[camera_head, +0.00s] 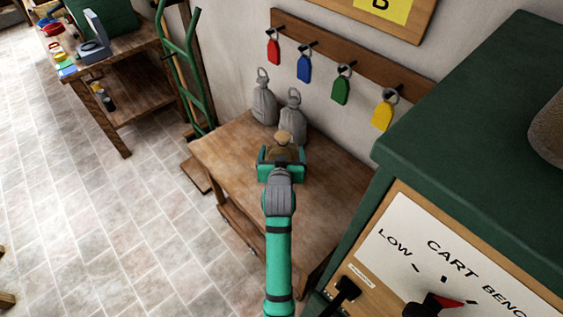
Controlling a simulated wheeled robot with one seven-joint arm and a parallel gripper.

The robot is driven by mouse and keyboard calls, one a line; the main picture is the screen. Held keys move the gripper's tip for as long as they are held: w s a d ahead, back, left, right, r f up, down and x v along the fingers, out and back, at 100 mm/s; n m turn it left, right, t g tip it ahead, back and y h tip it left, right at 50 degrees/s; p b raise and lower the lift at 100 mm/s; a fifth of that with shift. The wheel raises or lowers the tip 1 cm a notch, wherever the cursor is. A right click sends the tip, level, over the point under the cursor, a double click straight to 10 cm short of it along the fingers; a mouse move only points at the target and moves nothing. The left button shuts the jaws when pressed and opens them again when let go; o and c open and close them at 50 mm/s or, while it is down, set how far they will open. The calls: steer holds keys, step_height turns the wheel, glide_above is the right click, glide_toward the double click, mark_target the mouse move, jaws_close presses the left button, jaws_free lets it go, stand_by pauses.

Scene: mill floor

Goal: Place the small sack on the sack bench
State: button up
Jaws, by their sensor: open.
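A small tan-brown sack (284,141) with a tied top shows just beyond my gripper (282,157), between its fingers in the picture. My gripper is open over the wooden bench (225,150), which looks like the sack bench. The gripper and arm hide the sack's lower part. I cannot tell whether the sack touches the fingers or rests on the bench top. Two grey sacks with ring tops, one at the left (264,105) and one at the right (292,116), stand at the bench's back by the wall.
A rack (350,60) with red, blue, green and yellow tags hangs above the bench. A green cabinet (460,110) with a "CART BENCH" dial panel stands close on the right. A green hand truck (180,70) and a cluttered table (125,50) are at left. The tiled floor left is clear.

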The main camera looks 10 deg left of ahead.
steer(key=v, duration=0.9)
steer(key=shift+s+r, duration=0.25)
steer(key=shift+s, duration=0.1)
